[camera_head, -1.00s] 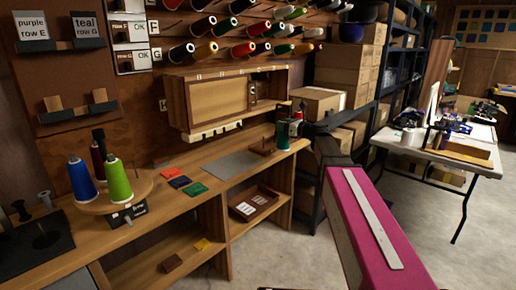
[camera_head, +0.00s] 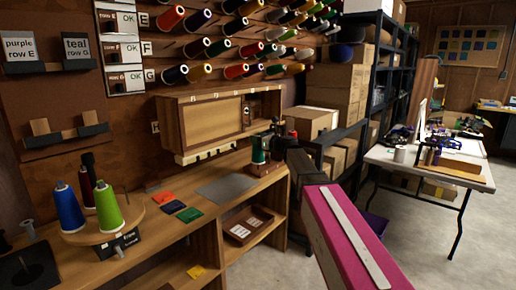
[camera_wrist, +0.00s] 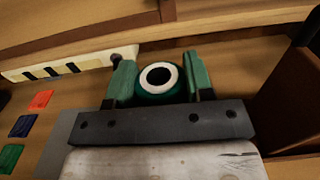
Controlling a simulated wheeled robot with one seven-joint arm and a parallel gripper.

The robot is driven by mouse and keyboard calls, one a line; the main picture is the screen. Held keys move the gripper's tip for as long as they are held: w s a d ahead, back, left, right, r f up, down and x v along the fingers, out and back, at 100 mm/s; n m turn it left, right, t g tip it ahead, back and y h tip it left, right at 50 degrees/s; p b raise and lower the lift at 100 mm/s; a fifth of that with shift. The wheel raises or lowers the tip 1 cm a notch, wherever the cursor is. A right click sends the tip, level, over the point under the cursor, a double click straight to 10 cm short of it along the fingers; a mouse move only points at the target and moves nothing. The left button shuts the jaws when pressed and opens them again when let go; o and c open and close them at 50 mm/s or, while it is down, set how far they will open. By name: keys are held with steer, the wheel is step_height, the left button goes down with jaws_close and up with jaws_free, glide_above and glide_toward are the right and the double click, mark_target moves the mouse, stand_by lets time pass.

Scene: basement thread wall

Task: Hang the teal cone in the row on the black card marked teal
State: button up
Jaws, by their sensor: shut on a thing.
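A teal-green cone (camera_head: 259,150) is between the fingers of my gripper (camera_head: 262,143) over the right end of the workbench. In the wrist view, its white-rimmed open end (camera_wrist: 160,77) faces the camera between two green fingers, and my gripper (camera_wrist: 160,88) is shut on it. A small wooden block (camera_head: 260,168) is just below the cone; I cannot tell whether they touch. A card reading "teal row G" (camera_head: 76,47) stands in a holder on the left board, beside a "purple row E" card (camera_head: 19,48). Row G (camera_head: 174,75) is the lowest cone row on the wall.
Blue (camera_head: 69,209), dark red and green (camera_head: 108,208) cones stand on a round turntable at the bench's left. A wooden cabinet (camera_head: 205,122) juts out below the cone rows. Shelving with boxes (camera_head: 334,92) rises at right. A grey mat (camera_head: 227,188) lies on the bench.

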mark_target(258, 150)
steer(key=shift+f, duration=1.9)
steer(key=o, duration=1.2)
steer(key=shift+o, duration=0.2)
